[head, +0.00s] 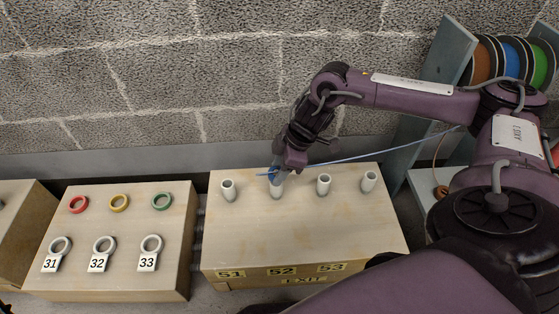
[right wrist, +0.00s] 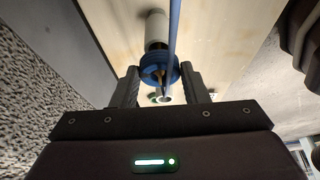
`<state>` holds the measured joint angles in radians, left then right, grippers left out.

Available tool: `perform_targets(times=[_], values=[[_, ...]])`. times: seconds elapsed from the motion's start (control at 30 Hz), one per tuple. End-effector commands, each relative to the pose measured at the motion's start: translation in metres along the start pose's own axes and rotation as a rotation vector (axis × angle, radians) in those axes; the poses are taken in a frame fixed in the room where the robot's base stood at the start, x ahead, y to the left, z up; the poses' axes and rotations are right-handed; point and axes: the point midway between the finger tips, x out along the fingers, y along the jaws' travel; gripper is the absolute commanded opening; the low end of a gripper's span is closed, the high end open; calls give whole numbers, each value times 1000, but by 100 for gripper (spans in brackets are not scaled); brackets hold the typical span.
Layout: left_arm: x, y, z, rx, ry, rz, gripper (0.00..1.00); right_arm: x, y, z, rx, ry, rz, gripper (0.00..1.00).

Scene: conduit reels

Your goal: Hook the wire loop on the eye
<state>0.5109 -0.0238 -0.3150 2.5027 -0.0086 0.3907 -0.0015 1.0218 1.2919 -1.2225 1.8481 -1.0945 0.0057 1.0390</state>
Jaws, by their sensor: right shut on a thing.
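My right gripper (head: 290,165) is just above a white conduit tube (head: 277,188), second from the left on the wooden box. In the right wrist view, the gripper (right wrist: 160,82) is shut on a round blue end piece (right wrist: 157,64) with a brass-coloured part in its middle. The white tube (right wrist: 157,30) lies just beyond; I cannot tell whether they touch. A blue wire (head: 375,152) runs from the gripper towards the reels. A small pale ring (right wrist: 166,98) shows between the fingers; I cannot make out a wire loop hooked on it. The left gripper is out of view.
The tube box (head: 235,235) carries several upright tubes and labels 51, 52, 53. The left box (head: 75,280) carries red, yellow and green rings and white tagged eyes 31, 32 (head: 103,248), 33. Reels with brown, blue (head: 514,52) and green wire stand right. A block wall is behind.

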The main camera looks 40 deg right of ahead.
Motion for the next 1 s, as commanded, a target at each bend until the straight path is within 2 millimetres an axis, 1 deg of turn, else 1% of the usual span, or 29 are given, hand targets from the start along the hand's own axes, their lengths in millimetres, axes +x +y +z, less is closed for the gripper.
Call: perform_targets(times=[0.7, 0.9, 0.93, 1.0], values=[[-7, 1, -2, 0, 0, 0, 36, 17, 0, 7, 0, 0, 0, 18], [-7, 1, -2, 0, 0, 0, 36, 17, 0, 7, 0, 0, 1, 18], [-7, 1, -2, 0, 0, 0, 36, 17, 0, 7, 0, 0, 1, 42], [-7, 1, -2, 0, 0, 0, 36, 17, 0, 7, 0, 0, 0, 51]])
